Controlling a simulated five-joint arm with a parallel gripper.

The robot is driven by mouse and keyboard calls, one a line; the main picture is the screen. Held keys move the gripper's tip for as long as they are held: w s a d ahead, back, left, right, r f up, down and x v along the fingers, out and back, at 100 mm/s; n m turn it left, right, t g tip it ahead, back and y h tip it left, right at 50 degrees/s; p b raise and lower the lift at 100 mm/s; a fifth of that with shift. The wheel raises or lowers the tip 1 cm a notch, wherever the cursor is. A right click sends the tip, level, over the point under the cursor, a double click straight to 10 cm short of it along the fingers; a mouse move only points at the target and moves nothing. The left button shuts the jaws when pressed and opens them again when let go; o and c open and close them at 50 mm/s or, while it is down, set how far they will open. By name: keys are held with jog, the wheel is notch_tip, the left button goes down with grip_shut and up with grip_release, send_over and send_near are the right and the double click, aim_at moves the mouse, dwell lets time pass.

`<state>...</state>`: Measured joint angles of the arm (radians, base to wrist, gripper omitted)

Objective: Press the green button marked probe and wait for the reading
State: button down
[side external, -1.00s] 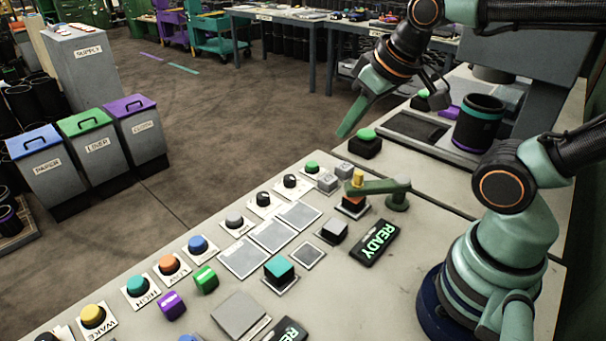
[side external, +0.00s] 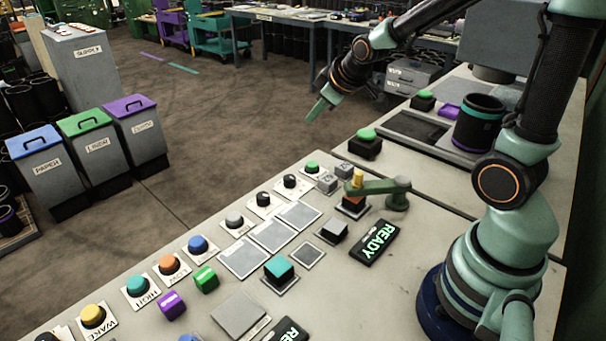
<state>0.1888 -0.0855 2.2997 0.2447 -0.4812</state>
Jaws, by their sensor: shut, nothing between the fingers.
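My gripper (side external: 318,108) is shut and empty, held in the air over the far edge of the bench, pointing down and left. A green button (side external: 367,133) on a black box is below and right of it in the picture, apart from it. A second green button (side external: 424,94) on a black box is farther back. A small green button (side external: 311,167) sits on a white plate near the bench's far edge. I can read no "probe" mark on any of them. A black sign (side external: 374,242) reads READY.
A green lever arm (side external: 379,187) stands over an orange and black block. A black cup (side external: 478,123) with a teal band stands at the right. Colored knobs, such as a blue one (side external: 198,244), line the bench's left edge. Bins (side external: 137,134) stand on the floor.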

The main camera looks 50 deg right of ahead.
jog(key=n+t+h, duration=0.1)
jog(key=n, duration=0.1)
send_over(316, 165)
notch_tip(316, 165, down, 7)
jog(key=shift+a, duration=0.1)
jog(key=shift+f, duration=4.4)
jog(key=shift+f, duration=0.2)
jog(key=shift+f, duration=0.2)
jog(key=shift+f, duration=0.4)
jog(key=shift+r, duration=0.85)
